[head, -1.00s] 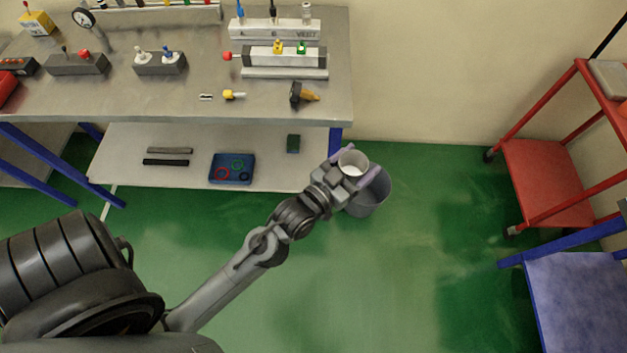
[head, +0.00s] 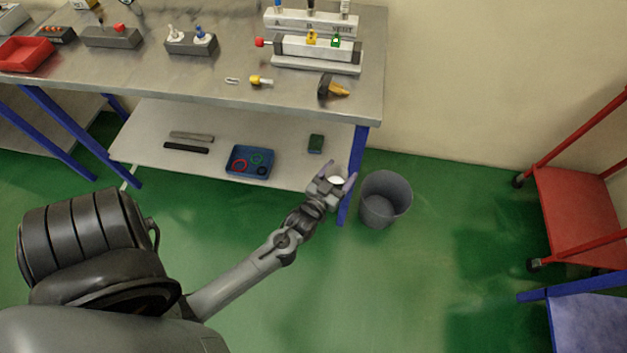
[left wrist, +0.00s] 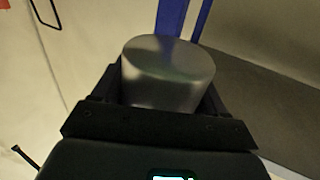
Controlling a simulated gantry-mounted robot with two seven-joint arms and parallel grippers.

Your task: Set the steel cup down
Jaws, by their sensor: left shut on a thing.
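The steel cup (head: 337,182) is held in my left gripper (head: 338,177), beside the workbench's blue right front leg. In the head view only its pale round opening shows between the fingers, which hide its sides. In the left wrist view the cup (left wrist: 168,72) is a shiny grey cylinder with the fingers on either side of it. The gripper is near the right front end of the lower shelf (head: 215,160). I cannot tell its height against the shelf, or whether the cup touches anything. My right gripper is not in view.
A grey bin (head: 385,199) stands on the green floor right of the bench leg (head: 353,178). The bench top (head: 200,93) above carries several valve blocks. A red cart (head: 575,210) stands right.

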